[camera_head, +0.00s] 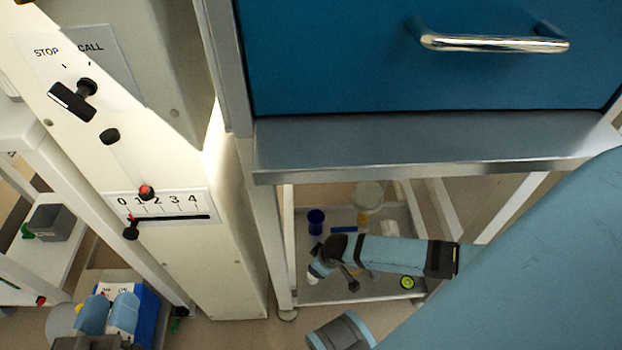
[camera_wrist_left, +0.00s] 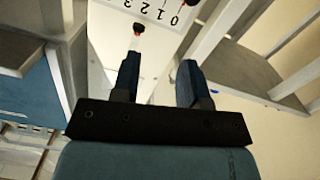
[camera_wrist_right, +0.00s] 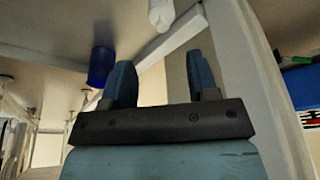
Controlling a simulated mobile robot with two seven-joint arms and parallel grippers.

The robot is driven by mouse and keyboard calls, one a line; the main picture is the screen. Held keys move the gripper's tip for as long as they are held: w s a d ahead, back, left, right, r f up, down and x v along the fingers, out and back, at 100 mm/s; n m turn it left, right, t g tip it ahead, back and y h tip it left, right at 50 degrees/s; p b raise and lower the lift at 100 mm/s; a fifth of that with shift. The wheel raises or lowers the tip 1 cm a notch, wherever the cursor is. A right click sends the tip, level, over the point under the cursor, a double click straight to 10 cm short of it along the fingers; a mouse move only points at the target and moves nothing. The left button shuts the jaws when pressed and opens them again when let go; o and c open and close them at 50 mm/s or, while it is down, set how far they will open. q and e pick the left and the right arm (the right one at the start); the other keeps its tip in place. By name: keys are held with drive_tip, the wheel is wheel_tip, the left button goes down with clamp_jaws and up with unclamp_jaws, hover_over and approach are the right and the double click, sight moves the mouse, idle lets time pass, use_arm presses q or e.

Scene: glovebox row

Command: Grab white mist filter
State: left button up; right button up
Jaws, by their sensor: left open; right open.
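A small white piece (camera_head: 312,280) shows beside my right gripper (camera_head: 322,266) in the head view, low under the blue cabinet. In the right wrist view a white rounded cylinder (camera_wrist_right: 161,14) is cut by the top edge, beyond the open fingers (camera_wrist_right: 162,82) and apart from them. I cannot tell for sure that it is the mist filter. A pale round item (camera_head: 368,194) stands further back on the lower shelf. My left gripper (camera_head: 107,314) is open and empty at the lower left. Its fingers (camera_wrist_left: 158,82) point toward the white panel.
The lower shelf (camera_head: 330,290) also holds a blue cup (camera_head: 316,222), a blue bar (camera_head: 344,229) and a green-black ring (camera_head: 407,282). The blue drawer (camera_head: 340,60) and grey ledge (camera_head: 400,140) overhang it. A white panel (camera_head: 225,270) with a numbered slider stands left.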

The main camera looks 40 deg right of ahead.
drive_tip(key=b+x, duration=0.1)
drive_tip(key=x, duration=0.1)
drive_tip(key=b+x, duration=0.2)
drive_tip(key=x, duration=0.1)
drive_tip(key=b+x, duration=0.2)
drive_tip(key=x, duration=0.1)
drive_tip(key=shift+s+a+f, duration=0.15)
drive_tip(key=shift+s+f, duration=0.05)
drive_tip(key=shift+f, duration=0.1)
drive_tip(key=shift+w+f+b, duration=0.1)
drive_tip(key=shift+f+b, duration=0.1)
drive_tip(key=shift+b, duration=0.15)
use_arm(q)
drive_tip(key=w+m, duration=0.1)
drive_tip(key=a+f+m, duration=0.1)
drive_tip(key=w+m+t, duration=0.1)
drive_tip(key=shift+w+a+f+m+h, duration=0.15)
drive_tip(key=shift+w+a+m+h, duration=0.1)
drive_tip(key=shift+w+m+h, duration=0.05)
use_arm(e)
drive_tip(key=c, duration=0.7)
